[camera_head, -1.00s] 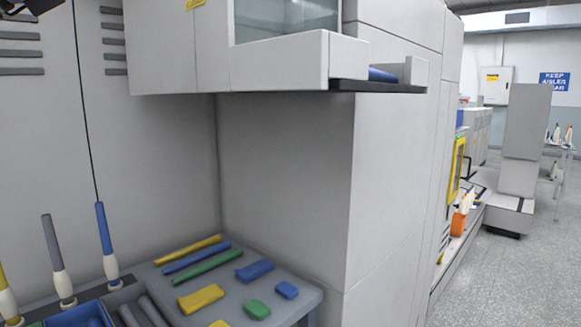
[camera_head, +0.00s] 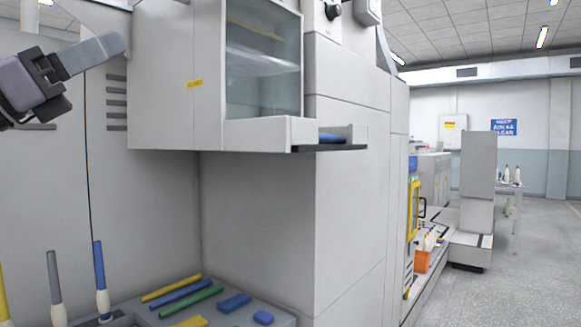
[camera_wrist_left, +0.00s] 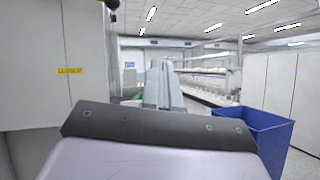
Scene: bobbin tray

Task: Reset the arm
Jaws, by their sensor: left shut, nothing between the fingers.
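My left gripper (camera_head: 116,46) is at the upper left of the head view, raised in front of the grey machine wall. Its grey fingers are together and point right and slightly up, with nothing between them. In the left wrist view the closed fingers (camera_wrist_left: 163,84) stand up beyond the dark wrist plate, pointing into the open room. The gripper is well above the bobbin table and touches nothing that I can see. My right gripper is in neither view.
A glass-fronted cabinet (camera_head: 262,75) juts out right of the gripper. Below, a table (camera_head: 250,312) holds colored rods and blocks, and upright bobbins (camera_head: 102,280) stand at its left. The wrist view shows a blue bin (camera_wrist_left: 262,128) at right. An open aisle (camera_head: 520,260) lies far right.

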